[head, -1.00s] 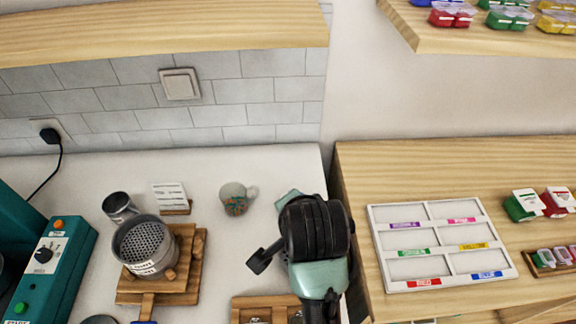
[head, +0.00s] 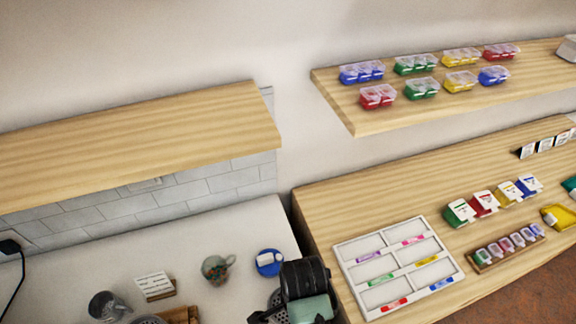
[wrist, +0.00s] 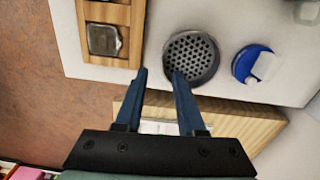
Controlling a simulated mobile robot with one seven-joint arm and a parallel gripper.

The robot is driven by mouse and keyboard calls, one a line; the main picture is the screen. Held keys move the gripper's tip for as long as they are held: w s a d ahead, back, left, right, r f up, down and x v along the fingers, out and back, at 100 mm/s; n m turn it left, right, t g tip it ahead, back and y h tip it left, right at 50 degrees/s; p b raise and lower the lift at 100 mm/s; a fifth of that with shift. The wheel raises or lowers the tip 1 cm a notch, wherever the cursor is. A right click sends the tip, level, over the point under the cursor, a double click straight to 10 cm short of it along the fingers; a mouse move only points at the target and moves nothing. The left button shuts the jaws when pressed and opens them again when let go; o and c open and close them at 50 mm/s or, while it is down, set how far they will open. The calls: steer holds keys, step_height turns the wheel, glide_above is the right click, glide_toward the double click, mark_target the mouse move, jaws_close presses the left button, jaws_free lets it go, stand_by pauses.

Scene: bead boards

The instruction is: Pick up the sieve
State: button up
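A round grey sieve (wrist: 190,57) with a perforated floor stands on the pale counter in the wrist view. In the head view a perforated part of the sieve (head: 274,297) shows just left of my arm, which hides the rest. My gripper (wrist: 160,73) has its two blue fingers apart with nothing seen between them. The right fingertip overlaps the sieve's lower left rim; I cannot tell whether it touches. The left fingertip is outside, left of the sieve. In the head view the fingertips are hidden.
A blue-and-white item (wrist: 255,65) sits close right of the sieve. A wooden tray (wrist: 104,42) lies to its left. A speckled mug (head: 216,268), card holder (head: 156,287) and metal cup (head: 104,306) stand on the counter. A white sorting board (head: 398,267) lies on the right table.

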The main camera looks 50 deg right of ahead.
steer(key=shift+w+f+p, duration=0.1)
steer(key=shift+f+p, duration=0.55)
steer(key=shift+f, duration=2.75)
jaws_close()
